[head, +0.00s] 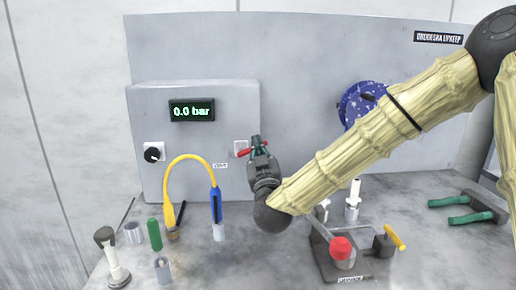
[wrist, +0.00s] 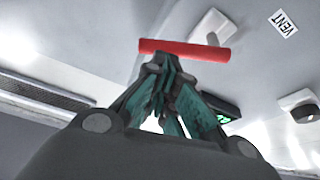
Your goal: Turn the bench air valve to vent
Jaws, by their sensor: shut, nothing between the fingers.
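The bench air valve has a red lever handle (head: 243,152) on the front of a grey panel box. The lever also shows in the wrist view (wrist: 200,53), where it spans across just beyond my fingertips in front of a white valve body (wrist: 211,26). A VENT label (wrist: 283,22) is on the panel to the right in the wrist view. My gripper (head: 256,141) is shut and empty, with its tips at the lever; I cannot tell whether they touch it. It also fills the lower wrist view (wrist: 158,70) and partly hides the valve in the head view.
A display (head: 192,111) on the box (head: 140,120) reads 0.0 bar. A black knob (head: 153,154) is at its left. A yellow hose (head: 185,158) arches in front of the box. A clamp fixture with a red knob (head: 341,248) stands below my arm.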

